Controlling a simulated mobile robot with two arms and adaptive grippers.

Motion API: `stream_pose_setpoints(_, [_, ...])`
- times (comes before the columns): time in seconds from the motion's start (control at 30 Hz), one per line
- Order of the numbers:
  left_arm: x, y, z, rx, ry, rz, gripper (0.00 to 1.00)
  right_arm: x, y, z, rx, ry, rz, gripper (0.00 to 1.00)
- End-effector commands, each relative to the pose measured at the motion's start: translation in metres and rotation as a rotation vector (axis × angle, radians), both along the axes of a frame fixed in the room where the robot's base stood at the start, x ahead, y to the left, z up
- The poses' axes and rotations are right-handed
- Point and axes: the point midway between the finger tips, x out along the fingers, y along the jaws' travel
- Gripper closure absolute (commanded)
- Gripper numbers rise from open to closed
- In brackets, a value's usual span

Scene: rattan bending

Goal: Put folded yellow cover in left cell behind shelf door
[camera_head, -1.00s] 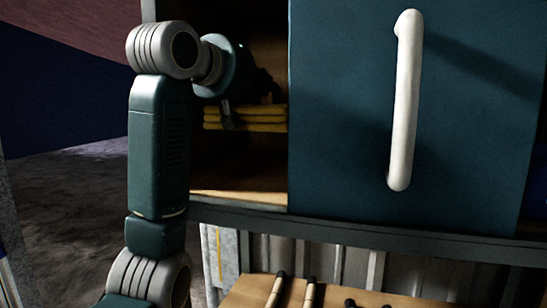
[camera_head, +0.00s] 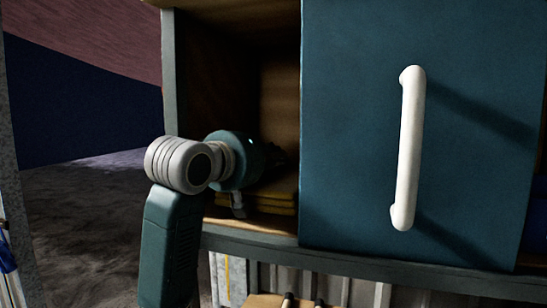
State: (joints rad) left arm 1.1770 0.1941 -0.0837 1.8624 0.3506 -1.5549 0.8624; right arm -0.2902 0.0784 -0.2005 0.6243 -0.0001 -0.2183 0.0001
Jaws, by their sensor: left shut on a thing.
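The folded yellow cover (camera_head: 272,193) is a flat layered stack inside the open left cell (camera_head: 278,90) of the shelf, low and close to the cell floor. Whether it touches the floor is hard to tell. My left gripper (camera_head: 240,203) is shut on the cover at its left front; the wrist and shadow hide most of the fingers. The teal shelf door (camera_head: 350,150) with a white vertical handle (camera_head: 408,150) stands to the right of the opening and hides the cell's right part. My right gripper is not in view.
The cell's left side wall (camera_head: 170,75) stands close to my left arm. The shelf's front edge (camera_head: 350,264) runs below the cover and door. A wooden surface with dark-tipped rods (camera_head: 287,299) lies lower down. Open floor (camera_head: 85,210) is at the left.

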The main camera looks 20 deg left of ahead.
Motion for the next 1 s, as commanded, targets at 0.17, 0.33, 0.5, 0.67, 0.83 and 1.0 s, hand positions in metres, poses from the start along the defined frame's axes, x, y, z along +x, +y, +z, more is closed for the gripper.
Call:
stream_pose_setpoints(0.17, [0.000, 0.000, 0.000, 0.000, 0.000, 0.000, 0.64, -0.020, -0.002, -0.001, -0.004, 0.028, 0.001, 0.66])
stream_pose_setpoints(0.33, [0.000, 0.000, 0.000, 0.000, 0.000, 0.000, 0.64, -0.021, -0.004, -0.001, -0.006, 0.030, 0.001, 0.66])
stream_pose_setpoints(0.5, [-0.005, 0.001, 0.000, 0.000, -0.002, -0.001, 0.64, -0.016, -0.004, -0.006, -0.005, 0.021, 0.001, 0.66])
stream_pose_setpoints(0.67, [-0.030, 0.005, 0.001, 0.000, -0.008, -0.001, 0.64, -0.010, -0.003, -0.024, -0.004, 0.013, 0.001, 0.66])
stream_pose_setpoints(0.83, [-0.067, 0.013, 0.006, 0.000, -0.009, -0.001, 0.64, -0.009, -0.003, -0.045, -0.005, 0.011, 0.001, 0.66])
stream_pose_setpoints(1.0, [-0.097, 0.018, 0.010, 0.001, -0.006, 0.000, 0.64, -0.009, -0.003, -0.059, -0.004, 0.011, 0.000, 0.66])
